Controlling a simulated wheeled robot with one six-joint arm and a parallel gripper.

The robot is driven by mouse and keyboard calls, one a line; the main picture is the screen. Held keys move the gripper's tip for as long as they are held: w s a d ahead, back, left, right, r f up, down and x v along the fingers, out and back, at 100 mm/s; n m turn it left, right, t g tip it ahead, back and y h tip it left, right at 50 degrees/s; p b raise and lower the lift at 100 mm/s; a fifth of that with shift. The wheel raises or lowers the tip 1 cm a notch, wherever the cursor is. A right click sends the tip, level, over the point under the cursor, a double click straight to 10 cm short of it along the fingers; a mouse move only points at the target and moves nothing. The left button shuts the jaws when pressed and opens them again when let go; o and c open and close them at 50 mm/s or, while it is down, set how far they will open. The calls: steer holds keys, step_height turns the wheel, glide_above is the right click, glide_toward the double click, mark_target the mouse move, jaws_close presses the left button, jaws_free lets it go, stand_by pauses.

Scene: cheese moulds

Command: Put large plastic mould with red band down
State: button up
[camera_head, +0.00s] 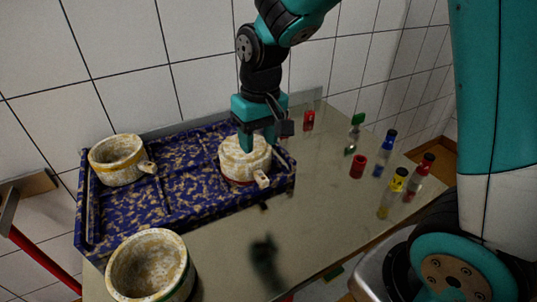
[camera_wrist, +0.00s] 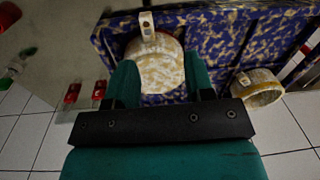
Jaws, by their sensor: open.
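The large mould with the red band (camera_head: 240,166) stands upright at the right end of the blue speckled tray (camera_head: 150,212), its handle pointing to the front right. It is cream with brown speckles. My gripper (camera_head: 258,143) is open at the mould, its fingers reaching down to its upper part. In the wrist view the mould (camera_wrist: 162,72) lies between and just beyond the two green fingers (camera_wrist: 160,85), with the handle pointing away. I cannot tell whether a finger touches it.
A yellow-banded mould (camera_head: 118,160) stands in the tray's left back corner. Another large mould (camera_head: 150,265) stands on the table in front of the tray. Several small bottles and red containers (camera_head: 358,166) stand at the right. The table (camera_head: 270,230) is bare between.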

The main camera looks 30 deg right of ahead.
steer(key=s+a+r+n+y, duration=0.1)
steer(key=s+a+r+n, duration=0.2)
steer(key=s, duration=0.6)
steer(key=s+a+r+n+y, duration=0.2)
steer(key=s+a+r+n, duration=0.1)
steer(key=s, duration=0.6)
steer(key=shift+s+a+r+y, duration=0.2)
steer(key=shift+s+r+y, duration=0.1)
steer(key=shift+r, duration=0.3)
steer(key=shift+w, duration=0.1)
steer(key=shift+c, duration=0.6)
